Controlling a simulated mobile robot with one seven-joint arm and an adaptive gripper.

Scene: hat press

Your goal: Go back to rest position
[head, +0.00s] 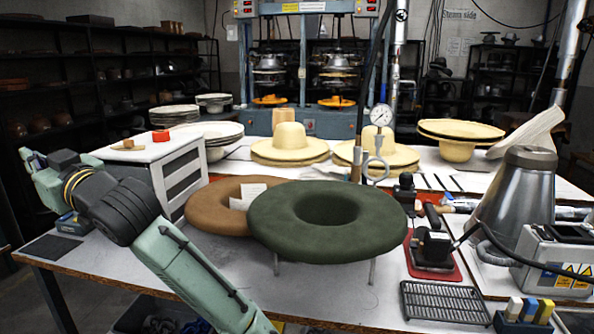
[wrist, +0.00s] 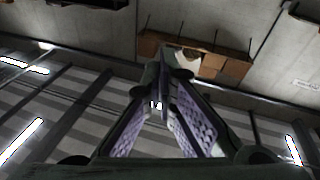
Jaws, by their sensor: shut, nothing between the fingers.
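My arm crosses the lower left of the head view, its wrist bent over beside the white cabinet; the fingertips are not clear there. In the wrist view my gripper (wrist: 160,98) points up toward the ceiling and wall. Its two fingers with pale purple ribbed pads come together at the tips, with nothing between them. My gripper touches nothing on the table that I can see.
A green ring cushion (head: 327,220) and a brown one (head: 215,208) are right of my arm. A white cabinet (head: 155,165) stands behind it. Straw hats (head: 289,145), an iron (head: 432,247), a wire rack (head: 444,301) and a metal jug (head: 520,195) are farther right.

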